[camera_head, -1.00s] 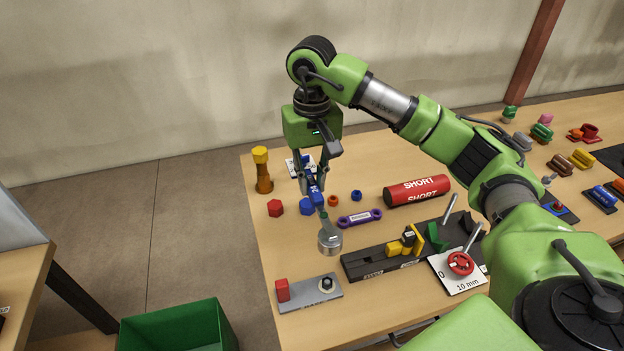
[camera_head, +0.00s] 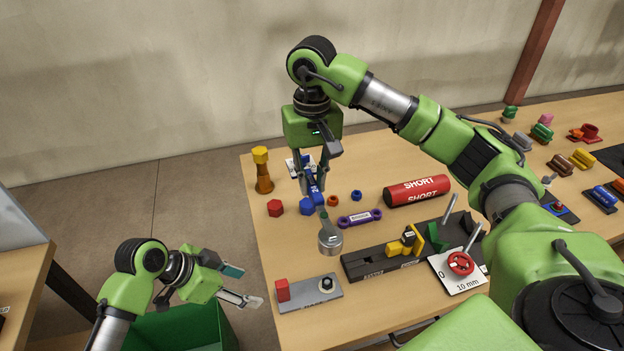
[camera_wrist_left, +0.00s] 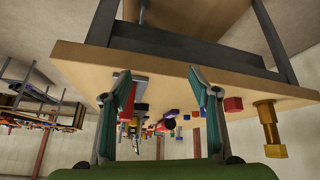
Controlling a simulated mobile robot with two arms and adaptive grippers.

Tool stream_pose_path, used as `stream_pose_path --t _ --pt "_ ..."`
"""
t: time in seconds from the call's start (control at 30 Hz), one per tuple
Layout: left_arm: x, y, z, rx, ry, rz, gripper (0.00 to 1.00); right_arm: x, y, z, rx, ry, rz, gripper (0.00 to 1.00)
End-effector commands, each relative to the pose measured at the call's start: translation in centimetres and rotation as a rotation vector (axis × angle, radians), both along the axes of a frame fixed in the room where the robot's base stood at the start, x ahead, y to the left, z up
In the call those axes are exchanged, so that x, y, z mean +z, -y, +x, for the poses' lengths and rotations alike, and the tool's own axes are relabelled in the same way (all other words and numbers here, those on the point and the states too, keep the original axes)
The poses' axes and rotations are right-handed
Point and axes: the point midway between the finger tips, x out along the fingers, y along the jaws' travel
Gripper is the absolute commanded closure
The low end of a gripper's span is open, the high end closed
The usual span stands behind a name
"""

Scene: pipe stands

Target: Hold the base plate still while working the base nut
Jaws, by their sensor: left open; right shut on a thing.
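The grey base plate (camera_head: 310,295) lies flat near the table's front left edge. A red block (camera_head: 282,290) stands at its left end, and the dark base nut (camera_head: 327,284) on a pale washer sits toward its right end. My left gripper (camera_head: 243,287) is open and empty, just left of the plate, apart from it, over the green bin. Its spread fingers also show in the left wrist view (camera_wrist_left: 160,88). My right gripper (camera_head: 315,184) is shut on a blue-handled tool (camera_head: 321,205) whose round grey head hangs above the table, behind the plate.
A black fixture (camera_head: 358,264) with yellow parts lies right of the plate. Beyond are a purple link (camera_head: 360,218), a red SHORT cylinder (camera_head: 417,190) and a yellow-orange post (camera_head: 262,170). The green bin (camera_head: 175,330) stands below the table's left side.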

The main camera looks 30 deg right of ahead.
Motion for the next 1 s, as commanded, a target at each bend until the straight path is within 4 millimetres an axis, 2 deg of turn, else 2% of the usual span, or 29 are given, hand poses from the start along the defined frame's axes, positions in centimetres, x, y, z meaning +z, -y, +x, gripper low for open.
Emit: stream_pose_path --t 0.03,0.13,0.23,0.37,0.57,1.0 --pt "1.9 0.4 -0.6 -0.071 0.024 0.004 0.44 0.1 0.0 0.0 0.0 0.001 0.001 1.0" --pt "4.3 0.8 -2.1 -0.192 0.05 0.014 0.44 0.0 0.0 0.0 0.0 0.001 0.001 1.0" --pt "5.8 1.0 -3.2 -0.272 0.068 0.025 0.44 0.0 0.0 0.0 0.0 0.001 0.001 1.0" --pt "6.3 1.1 -3.9 -0.32 0.075 0.031 0.44 0.0 0.0 0.0 0.0 0.001 0.001 1.0" --pt "4.8 2.0 -4.3 -0.324 0.072 0.031 0.44 0.1 0.0 0.0 0.0 0.001 0.001 1.0" --pt "-0.1 4.9 -4.9 -0.321 0.073 0.032 0.44 0.1 0.0 0.0 0.0 0.001 0.001 1.0"
